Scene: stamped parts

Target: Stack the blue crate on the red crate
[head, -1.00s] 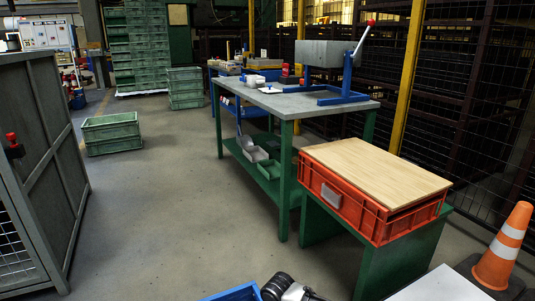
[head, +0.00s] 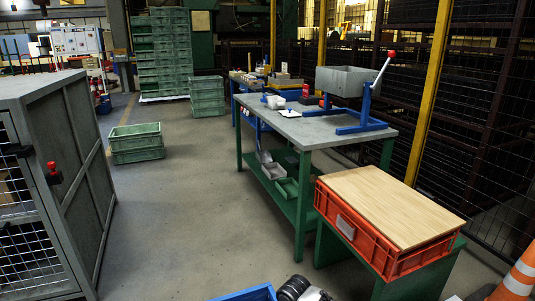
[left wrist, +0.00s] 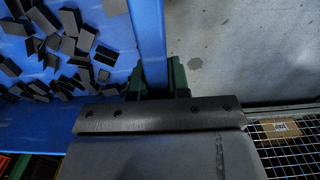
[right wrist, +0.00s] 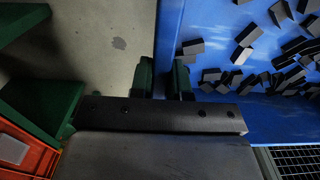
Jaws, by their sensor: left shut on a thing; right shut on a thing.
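The blue crate (head: 250,294) shows only as a corner at the bottom edge of the head view. In the left wrist view (left wrist: 153,45) and the right wrist view (right wrist: 170,40) it holds many loose dark stamped parts. My left gripper (left wrist: 155,80) is shut on one wall of it, and my right gripper (right wrist: 162,80) is shut on another wall. The red crate (head: 385,252) stands on a green stand, with a wooden board (head: 390,205) across its top. It also shows at the lower left of the right wrist view (right wrist: 25,150).
A green workbench (head: 310,130) with a lever press stands behind the red crate. An orange cone (head: 518,275) is at the lower right. A grey mesh cabinet (head: 60,180) stands at the left, green crates (head: 137,143) beyond it. Open floor lies between cabinet and bench.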

